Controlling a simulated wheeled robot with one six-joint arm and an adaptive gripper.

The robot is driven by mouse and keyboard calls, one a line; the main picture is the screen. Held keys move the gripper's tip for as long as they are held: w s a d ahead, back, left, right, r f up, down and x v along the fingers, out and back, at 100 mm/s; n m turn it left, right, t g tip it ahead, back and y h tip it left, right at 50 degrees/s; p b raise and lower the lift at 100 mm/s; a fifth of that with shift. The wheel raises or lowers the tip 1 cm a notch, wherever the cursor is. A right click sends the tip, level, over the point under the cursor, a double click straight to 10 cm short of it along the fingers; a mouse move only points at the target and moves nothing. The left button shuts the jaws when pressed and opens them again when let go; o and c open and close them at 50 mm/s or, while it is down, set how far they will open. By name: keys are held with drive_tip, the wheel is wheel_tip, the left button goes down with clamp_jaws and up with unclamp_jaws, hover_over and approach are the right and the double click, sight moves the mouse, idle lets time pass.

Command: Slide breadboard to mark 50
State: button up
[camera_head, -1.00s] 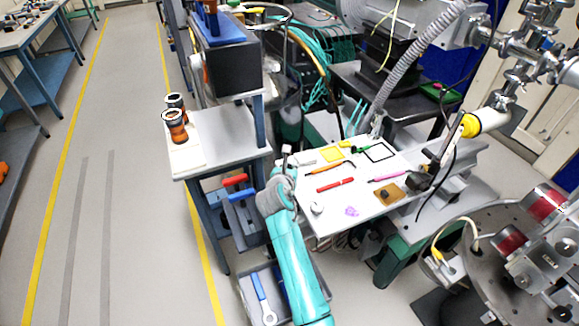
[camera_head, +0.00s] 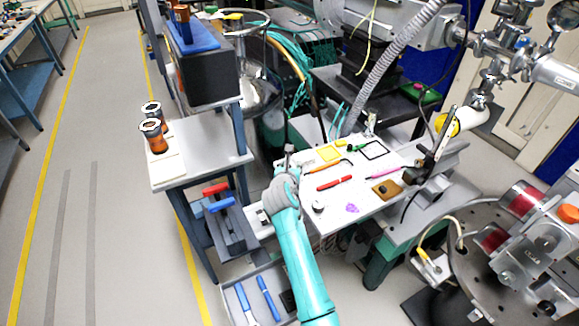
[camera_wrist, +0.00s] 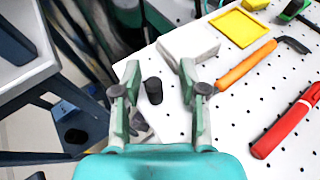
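The breadboard (camera_head: 335,204) is a white plate with a grid of holes, lying on the bench in the middle of the head view. It fills the right of the wrist view (camera_wrist: 228,133). A short black knob (camera_wrist: 153,91) stands near its left edge. My gripper (camera_wrist: 160,88) is open, with one finger on each side of the knob in the picture and gaps beside it. I cannot tell how high the fingertips are. In the head view my gripper (camera_head: 289,151) is at the board's far left corner. I cannot make out a scale or mark 50.
On the board lie a white block (camera_wrist: 188,43), a yellow tray (camera_wrist: 239,27), an orange-handled hex key (camera_wrist: 246,67), a red tool (camera_wrist: 289,121) and a brown plate (camera_head: 386,189). A side table (camera_head: 205,145) stands left; a drawer of tools (camera_head: 256,299) is below.

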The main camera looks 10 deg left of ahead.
drive_tip(key=shift+s, duration=0.1)
drive_tip(key=v, duration=1.1)
drive_tip(key=shift+s+r, duration=0.25)
drive_tip(key=shift+s, duration=0.1)
